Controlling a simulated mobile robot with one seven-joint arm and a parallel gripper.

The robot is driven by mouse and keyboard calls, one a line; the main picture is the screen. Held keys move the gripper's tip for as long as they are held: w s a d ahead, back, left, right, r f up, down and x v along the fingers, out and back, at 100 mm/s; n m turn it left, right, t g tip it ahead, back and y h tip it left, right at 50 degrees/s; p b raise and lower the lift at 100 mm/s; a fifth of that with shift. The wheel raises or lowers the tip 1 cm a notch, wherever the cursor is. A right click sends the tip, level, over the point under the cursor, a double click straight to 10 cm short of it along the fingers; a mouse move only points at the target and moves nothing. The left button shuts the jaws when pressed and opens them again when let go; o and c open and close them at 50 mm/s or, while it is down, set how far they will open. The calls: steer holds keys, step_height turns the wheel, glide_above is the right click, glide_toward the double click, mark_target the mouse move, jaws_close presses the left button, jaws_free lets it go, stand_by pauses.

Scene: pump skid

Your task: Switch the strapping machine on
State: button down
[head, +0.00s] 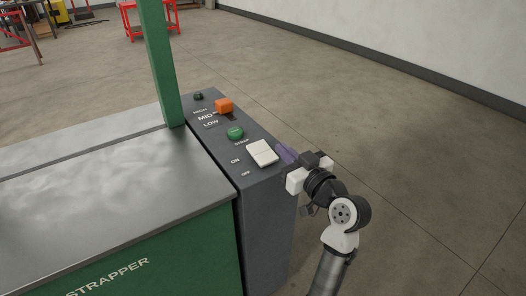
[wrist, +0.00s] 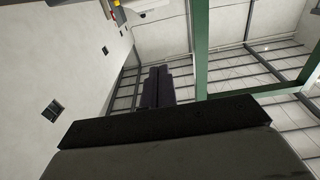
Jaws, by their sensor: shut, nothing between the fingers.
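The strapping machine (head: 110,200) is a green cabinet with a metal top, lettered STRAPPER. A dark grey control panel (head: 268,215) runs along its right side. A white rocker switch (head: 262,153) sits near the panel's front end, with ON and OFF lettered to its left. I cannot tell which side of the rocker is pressed. My gripper (head: 284,152) is shut and empty just right of the switch, at the panel's right edge. I cannot tell whether it touches the switch. In the wrist view its dark fingers (wrist: 157,87) are together and the switch does not show.
Behind the switch on the panel are a green button (head: 235,133), an orange knob (head: 223,105) beside HIGH, MID and LOW, and a small dark button (head: 198,97). A green post (head: 158,60) rises left of the panel. The floor (head: 400,150) to the right is clear.

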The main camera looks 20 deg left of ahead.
steer(key=shift+s+d+f, duration=0.1)
steer(key=shift+d+f, duration=0.3)
steer(key=shift+f, duration=0.1)
steer(key=p, duration=0.3)
glide_above(263, 151)
steer(key=shift+s+d+r, duration=0.3)
steer(key=shift+s+d, duration=0.05)
steer(key=shift+w+a+f+p, duration=0.15)
steer(key=shift+a+f, duration=0.05)
steer(key=shift+f, duration=0.9)
steer(key=shift+w+a+f+p, duration=0.15)
steer(key=shift+f, duration=0.9)
